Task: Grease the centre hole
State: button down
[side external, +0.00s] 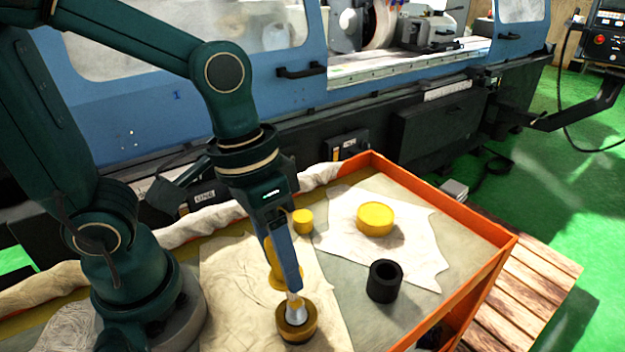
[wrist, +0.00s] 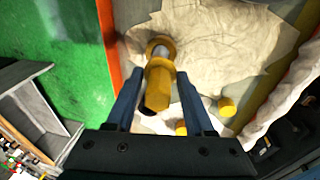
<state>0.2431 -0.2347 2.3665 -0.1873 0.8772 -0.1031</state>
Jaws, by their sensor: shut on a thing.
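My gripper (side external: 287,278) points down at the front of the bench and is shut on a yellow piece (wrist: 158,84), mostly hidden by a finger in the side view. A pale grey tip (side external: 293,299) shows below the fingers and seems to be inside the mouth of a brass-coloured round pot (side external: 297,324). In the wrist view, the pot's rim (wrist: 161,42) surrounds the grey tip. Whether the tip touches the bottom cannot be seen. I cannot identify the centre hole in either view.
A wide yellow round piece (side external: 375,217) lies on a pale cloth (side external: 425,255), with a small yellow cylinder (side external: 303,221) to its left. A black hollow cylinder (side external: 382,282) stands nearby. An orange rim (side external: 475,289) edges the bench. The blue grinder (side external: 230,80) stands behind.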

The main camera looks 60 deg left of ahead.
jog(key=shift+d, duration=0.1)
jog(key=shift+d+f, duration=0.1)
jog(key=shift+d, duration=0.4)
jog(key=shift+a, duration=0.1)
jog(key=shift+a, duration=0.55)
jog(key=shift+d, duration=0.35)
jog(key=shift+w+d+v, duration=0.1)
jog(key=shift+d+v, duration=0.05)
jog(key=shift+v, duration=0.85)
jog(key=shift+w+d+v, duration=0.1)
jog(key=shift+d+v, duration=0.1)
jog(key=shift+v, duration=0.75)
jog(key=shift+w+d+v, duration=0.1)
jog(key=shift+d+v, duration=0.05)
jog(key=shift+v, duration=0.85)
